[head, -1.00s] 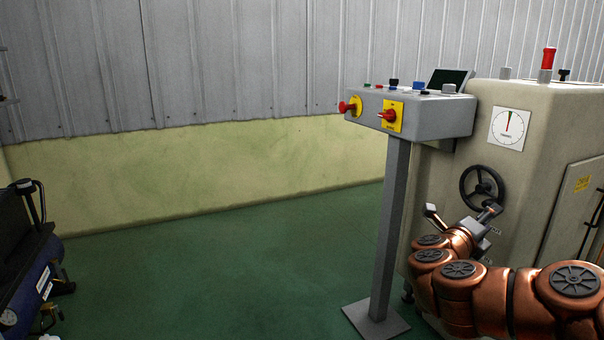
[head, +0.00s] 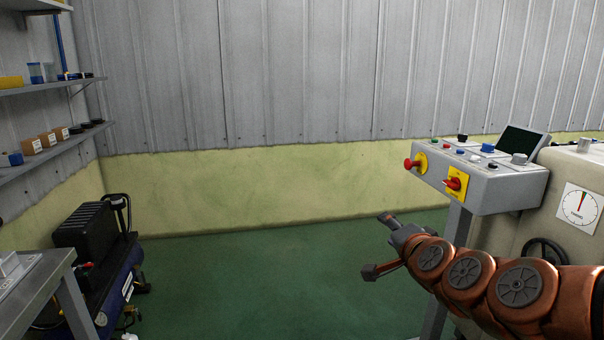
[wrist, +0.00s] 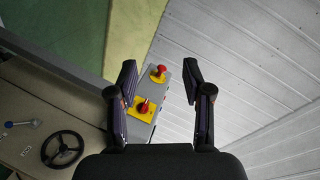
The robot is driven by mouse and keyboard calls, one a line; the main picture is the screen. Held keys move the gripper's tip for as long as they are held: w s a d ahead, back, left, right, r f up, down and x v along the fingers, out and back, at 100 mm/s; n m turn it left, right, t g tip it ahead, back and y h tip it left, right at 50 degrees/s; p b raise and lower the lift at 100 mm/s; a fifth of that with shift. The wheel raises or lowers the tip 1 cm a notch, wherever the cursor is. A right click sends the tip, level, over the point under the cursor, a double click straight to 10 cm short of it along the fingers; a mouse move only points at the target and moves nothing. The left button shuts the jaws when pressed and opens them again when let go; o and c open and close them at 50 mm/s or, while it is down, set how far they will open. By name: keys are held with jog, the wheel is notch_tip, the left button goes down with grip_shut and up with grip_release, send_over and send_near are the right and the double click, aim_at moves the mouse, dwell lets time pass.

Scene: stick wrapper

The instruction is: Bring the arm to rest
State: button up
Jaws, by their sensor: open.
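My copper arm (head: 470,272) reaches in from the right in the head view. My gripper (head: 380,246) is at its left end, in front of the control panel's post. In the wrist view my gripper (wrist: 160,82) shows two dark fingers spread wide apart with nothing between them. The control panel (wrist: 163,100), with its yellow-backed red knobs, shows beyond and between the fingers. I see no contact with it.
The grey control panel (head: 495,185) stands at right beside the beige machine (head: 525,235) with a handwheel (wrist: 62,149). A compressor (head: 95,265) and a grey table (head: 45,280) are at left, below wall shelves (head: 60,140). Green floor (head: 250,280) between is clear.

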jog(key=s+a+n+g+y+p, duration=0.1)
jog(key=s+a+n+g+p, duration=0.35)
jog(key=s, duration=0.35)
jog(key=s+a+n+g+y+p, duration=0.1)
jog(key=s+a+n+g+p, duration=0.25)
jog(key=s+p, duration=0.35)
jog(key=s+d+r+n+g+h+p, duration=0.1)
jog(key=s+d+r+g+p, duration=0.1)
jog(key=s, duration=0.6)
jog(key=s+d+r+n+g+h+p, duration=0.1)
jog(key=s+g+p, duration=0.3)
jog(key=s, duration=0.4)
jog(key=s+d+r+n+g+h+p, duration=0.1)
jog(key=s+d+r+g+p, duration=0.2)
jog(key=s, duration=0.5)
jog(key=shift+d+n+h, duration=0.3)
jog(key=shift+d+n, duration=0.1)
jog(key=shift+d, duration=0.1)
